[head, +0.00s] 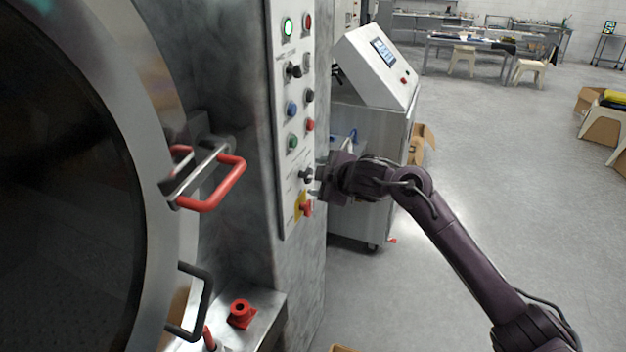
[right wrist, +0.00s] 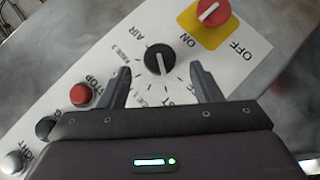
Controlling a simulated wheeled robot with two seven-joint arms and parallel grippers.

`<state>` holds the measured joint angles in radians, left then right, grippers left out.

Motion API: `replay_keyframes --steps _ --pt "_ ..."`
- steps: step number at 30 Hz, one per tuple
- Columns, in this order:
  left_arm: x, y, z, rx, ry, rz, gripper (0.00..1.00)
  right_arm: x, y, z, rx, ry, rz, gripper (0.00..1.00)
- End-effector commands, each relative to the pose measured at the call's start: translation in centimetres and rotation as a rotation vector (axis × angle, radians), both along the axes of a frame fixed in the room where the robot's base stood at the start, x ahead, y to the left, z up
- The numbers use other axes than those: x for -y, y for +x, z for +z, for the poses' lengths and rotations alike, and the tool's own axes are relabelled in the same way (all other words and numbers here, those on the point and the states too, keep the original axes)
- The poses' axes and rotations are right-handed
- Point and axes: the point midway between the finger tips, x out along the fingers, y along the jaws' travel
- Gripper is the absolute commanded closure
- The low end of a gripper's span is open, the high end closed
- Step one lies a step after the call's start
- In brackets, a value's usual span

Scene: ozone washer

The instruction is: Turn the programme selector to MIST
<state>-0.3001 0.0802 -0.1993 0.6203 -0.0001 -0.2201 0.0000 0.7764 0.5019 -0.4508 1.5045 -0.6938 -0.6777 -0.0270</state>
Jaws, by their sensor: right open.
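The programme selector (right wrist: 159,61) is a round black knob with a white pointer line on the pale control panel. In the right wrist view, "AIR" shows beside it and other labels around it are partly hidden by my gripper. The pointer line appears nearly vertical in that view. In the head view the selector (head: 306,174) is low on the panel. My right gripper (right wrist: 163,86) is open, its two fingers on either side of the knob and apart from it. In the head view my right gripper (head: 316,183) is close in front of the panel. My left gripper is not in view.
A red switch on a yellow plate (right wrist: 212,30), marked ON and OFF, is close to the selector. A red STOP button (right wrist: 81,94) is on its other side. The washer's red door handle (head: 215,190) projects left of the panel. A console cabinet (head: 375,85) stands behind my right arm.

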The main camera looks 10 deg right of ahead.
Motion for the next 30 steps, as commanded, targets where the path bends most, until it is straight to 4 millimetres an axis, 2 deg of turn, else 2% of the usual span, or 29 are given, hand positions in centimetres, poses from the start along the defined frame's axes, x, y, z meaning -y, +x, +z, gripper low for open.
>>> replay_keyframes --steps 3,7,17,20,23,25,29,30 --pt "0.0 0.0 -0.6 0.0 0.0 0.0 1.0 0.6 -1.6 0.7 0.002 -0.003 0.0 0.42" --pt "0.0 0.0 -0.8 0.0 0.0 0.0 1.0 0.9 -2.7 1.3 0.0 -0.001 0.0 0.42" --pt "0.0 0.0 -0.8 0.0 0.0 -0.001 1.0 1.1 -3.1 1.6 -0.002 -0.001 -0.001 0.42" --pt "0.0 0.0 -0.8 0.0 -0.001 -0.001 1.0 1.1 -3.0 1.0 -0.01 0.006 -0.003 0.42" --pt "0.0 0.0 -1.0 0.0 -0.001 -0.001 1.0 1.2 -2.8 -1.8 -0.052 0.043 -0.019 0.42" --pt "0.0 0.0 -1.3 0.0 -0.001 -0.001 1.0 1.4 -2.6 -5.5 -0.105 0.092 -0.043 0.42" --pt "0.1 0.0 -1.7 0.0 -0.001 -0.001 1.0 2.1 -3.1 -14.5 -0.227 0.203 -0.116 0.42" --pt "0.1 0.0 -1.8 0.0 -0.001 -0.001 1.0 2.3 -3.5 -17.4 -0.264 0.235 -0.141 0.42"
